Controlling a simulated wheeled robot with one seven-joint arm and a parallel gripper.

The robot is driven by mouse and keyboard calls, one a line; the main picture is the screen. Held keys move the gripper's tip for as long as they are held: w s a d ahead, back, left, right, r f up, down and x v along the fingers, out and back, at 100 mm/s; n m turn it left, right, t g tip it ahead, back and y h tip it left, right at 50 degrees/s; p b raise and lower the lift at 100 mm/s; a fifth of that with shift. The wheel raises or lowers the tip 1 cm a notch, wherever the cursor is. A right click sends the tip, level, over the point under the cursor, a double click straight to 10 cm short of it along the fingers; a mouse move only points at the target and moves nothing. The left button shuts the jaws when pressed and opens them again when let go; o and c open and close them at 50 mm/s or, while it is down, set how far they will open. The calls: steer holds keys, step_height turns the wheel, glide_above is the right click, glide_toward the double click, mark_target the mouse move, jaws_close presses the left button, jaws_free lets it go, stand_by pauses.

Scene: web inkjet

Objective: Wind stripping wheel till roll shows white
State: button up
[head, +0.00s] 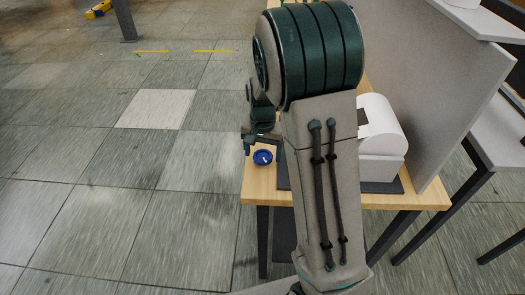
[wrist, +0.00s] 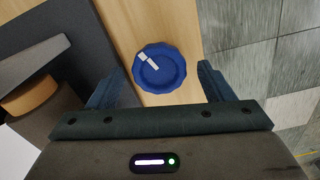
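The stripping wheel is a blue scalloped knob (wrist: 172,80) with a white pointer mark toward its upper left in the wrist view. It lies on the wooden table top and also shows in the head view (head: 263,158). My gripper (wrist: 162,72) is open, its fingers on either side of the wheel in the picture; contact is not visible. In the head view my gripper (head: 262,139) is just above the wheel. A tan-brown cylinder (wrist: 29,96) sits at the left in the wrist view; I cannot tell whether it is the roll.
A white rounded machine (head: 383,128) stands on a dark mat (head: 385,187) on the wooden table (head: 415,199), partly hidden by my arm. A grey upright panel (head: 440,105) rises at its right. Open tiled floor lies left of the table.

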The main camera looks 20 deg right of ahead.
mark_target(263, 155)
step_height(263, 155, up, 14)
steer(key=shift+p, duration=0.3)
stand_by(0.3)
steer(key=shift+f, duration=0.15)
steer(key=s+r+n+t+p, duration=0.1)
steer(key=s+n, duration=0.4)
steer(key=s, duration=1.5)
steer(key=shift+s+a+n+t+p, duration=0.15)
steer(key=shift+s+n+t+p, duration=0.2)
steer(key=shift+t, duration=0.55)
steer(key=shift+r, duration=0.1)
